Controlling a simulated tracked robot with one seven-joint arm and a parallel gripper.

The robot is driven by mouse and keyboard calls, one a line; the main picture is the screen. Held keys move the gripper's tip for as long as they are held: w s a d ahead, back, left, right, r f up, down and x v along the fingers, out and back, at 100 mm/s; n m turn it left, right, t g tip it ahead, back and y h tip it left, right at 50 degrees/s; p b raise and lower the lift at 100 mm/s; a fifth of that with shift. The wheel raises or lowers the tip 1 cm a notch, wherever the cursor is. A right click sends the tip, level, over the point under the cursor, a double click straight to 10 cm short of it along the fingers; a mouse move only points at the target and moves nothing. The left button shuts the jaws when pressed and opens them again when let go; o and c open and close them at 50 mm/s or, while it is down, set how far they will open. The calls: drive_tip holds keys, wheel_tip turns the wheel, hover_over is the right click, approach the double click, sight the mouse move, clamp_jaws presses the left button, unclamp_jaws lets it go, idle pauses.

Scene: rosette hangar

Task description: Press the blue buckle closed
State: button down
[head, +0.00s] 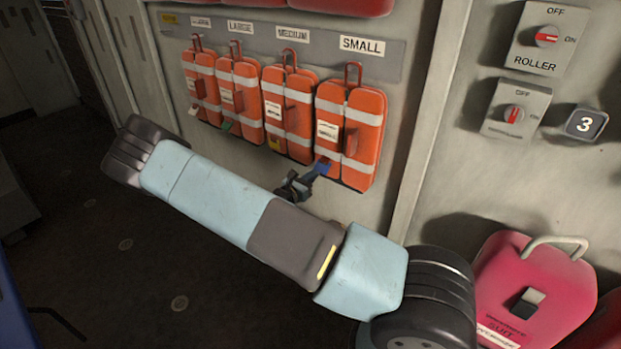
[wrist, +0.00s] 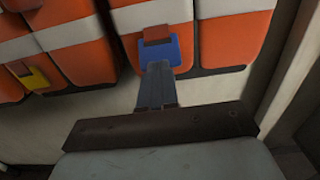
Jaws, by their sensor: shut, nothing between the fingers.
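The blue buckle (wrist: 160,49) sits at the lower end of the orange life vest (wrist: 218,45) labelled SMALL, below an orange tab (wrist: 157,33). It also shows as a small blue patch in the head view (head: 320,168), at the bottom of that vest (head: 366,135). My gripper (wrist: 157,68) is shut and empty. Its fingertips point at the lower edge of the blue buckle and look very near it; I cannot tell if they touch. In the head view my gripper (head: 303,182) is small and dark, partly behind my arm. I cannot tell whether the buckle is latched.
Several orange vests (head: 286,115) hang in a row on hooks to the left, one with a yellow buckle (wrist: 35,78). A wall rib (head: 425,110) stands right of the vests. Switch boxes (head: 515,110) and a red case (head: 535,285) are further right. Open floor lies left.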

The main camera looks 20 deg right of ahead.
sight(320, 170)
drive_tip(key=shift+x, duration=2.2)
idle(1.2)
drive_tip(key=shift+f, duration=0.4)
drive_tip(key=shift+w+d, duration=0.25)
drive_tip(key=shift+d, duration=0.05)
idle(0.6)
drive_tip(key=shift+f, duration=0.2)
idle(0.3)
drive_tip(key=shift+w+d, duration=0.2)
drive_tip(key=shift+d, duration=0.05)
idle(0.5)
drive_tip(key=v, duration=0.9)
idle(0.9)
